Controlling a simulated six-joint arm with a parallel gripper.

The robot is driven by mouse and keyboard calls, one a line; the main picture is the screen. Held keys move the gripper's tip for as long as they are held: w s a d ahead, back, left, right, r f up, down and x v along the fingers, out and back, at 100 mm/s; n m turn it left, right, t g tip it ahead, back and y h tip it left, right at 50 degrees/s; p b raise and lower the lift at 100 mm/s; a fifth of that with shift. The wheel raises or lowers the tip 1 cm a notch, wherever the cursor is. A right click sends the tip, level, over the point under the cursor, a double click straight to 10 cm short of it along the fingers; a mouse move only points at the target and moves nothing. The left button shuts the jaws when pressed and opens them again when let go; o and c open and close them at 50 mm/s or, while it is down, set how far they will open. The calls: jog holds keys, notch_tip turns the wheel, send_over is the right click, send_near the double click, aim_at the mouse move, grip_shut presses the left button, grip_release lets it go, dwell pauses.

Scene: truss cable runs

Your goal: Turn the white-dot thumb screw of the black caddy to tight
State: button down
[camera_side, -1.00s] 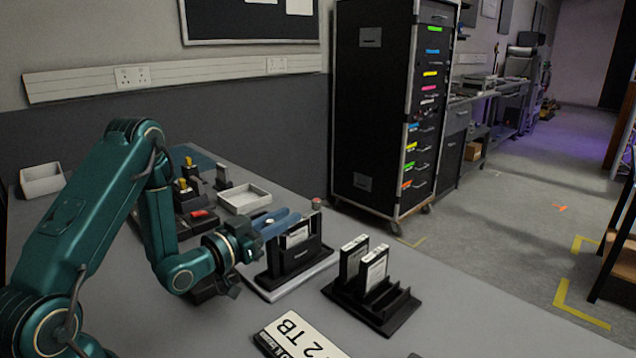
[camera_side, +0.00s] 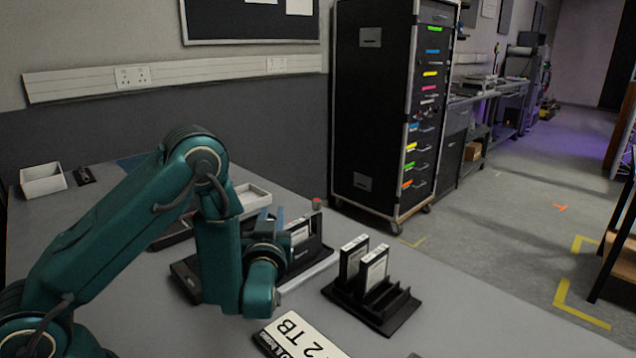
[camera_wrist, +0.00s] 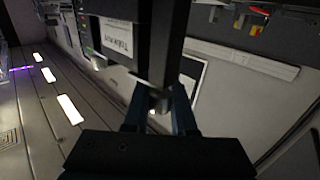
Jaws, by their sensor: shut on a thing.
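The black caddy (camera_side: 310,254) stands upright on a light plate, partly hidden behind my arm in the side view. A white-labelled drive (camera_side: 300,231) sits in it; the label also shows in the wrist view (camera_wrist: 117,38). A thumb screw with a red top (camera_side: 316,203) is on the caddy's right post. My gripper (camera_side: 272,220) is at the caddy's left post. In the wrist view my gripper (camera_wrist: 158,112) is shut on a small round knob (camera_wrist: 158,102) at the end of the caddy's dark post (camera_wrist: 158,50). The knob's white dot and its angle cannot be made out.
A black rack (camera_side: 378,308) with two upright drives stands right of the caddy. A "2 TB" sign (camera_side: 302,338) lies in front. A white tray (camera_side: 252,196) is behind my arm, and a white bin (camera_side: 43,180) is at far left.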

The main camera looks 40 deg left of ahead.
jog(key=shift+s+a+n+g+y, duration=0.15)
jog(key=shift+s+n+g+y, duration=0.05)
jog(key=shift+n+g+y, duration=0.7)
jog(key=c, duration=0.7)
grip_release()
jog(key=shift+v, duration=2.55)
